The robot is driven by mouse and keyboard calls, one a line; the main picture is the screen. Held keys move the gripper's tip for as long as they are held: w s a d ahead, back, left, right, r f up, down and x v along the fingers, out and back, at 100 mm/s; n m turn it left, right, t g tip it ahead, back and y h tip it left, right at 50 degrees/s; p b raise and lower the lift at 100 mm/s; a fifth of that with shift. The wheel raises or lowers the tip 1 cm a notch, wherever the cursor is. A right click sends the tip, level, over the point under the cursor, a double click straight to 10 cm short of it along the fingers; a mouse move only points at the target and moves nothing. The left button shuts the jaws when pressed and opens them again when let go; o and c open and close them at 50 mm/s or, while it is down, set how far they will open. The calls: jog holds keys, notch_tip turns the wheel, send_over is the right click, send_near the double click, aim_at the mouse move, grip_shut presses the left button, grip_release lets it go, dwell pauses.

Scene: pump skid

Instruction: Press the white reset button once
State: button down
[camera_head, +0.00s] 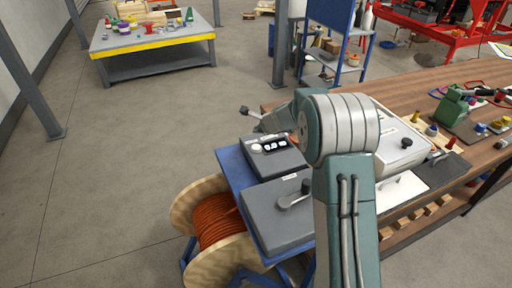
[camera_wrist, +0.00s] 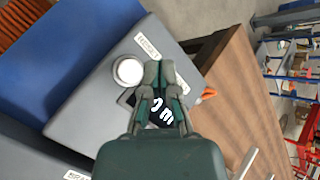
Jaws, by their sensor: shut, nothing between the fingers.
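The white reset button (camera_wrist: 129,70) is a round white cap in a pale ring on the grey box (camera_wrist: 92,95), beside a small label (camera_wrist: 147,45). In the wrist view my gripper (camera_wrist: 158,70) is shut and empty, with its fingertips just right of the button. Whether they touch it I cannot tell; the cap looks uncovered. The fingers partly hide the dark display (camera_wrist: 165,113) with white digits. In the head view the grey box (camera_head: 282,163) shows its display (camera_head: 270,145), and my arm covers the area to its right.
The box stands on a blue stand (camera_head: 233,170) next to a second grey box with a lever (camera_head: 270,215). A wooden workbench (camera_head: 405,105) with several fittings lies to the right. An orange cable reel (camera_head: 215,225) stands at left below.

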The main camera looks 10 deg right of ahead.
aim_at(255, 145)
jog(key=shift+f, duration=2.5)
jog(key=shift+f, duration=0.35)
jog(key=shift+f, duration=0.55)
jog(key=shift+r, duration=0.1)
dwell(0.3)
jog(key=shift+r, duration=0.85)
jog(key=shift+r, duration=0.1)
jog(key=shift+r, duration=2.45)
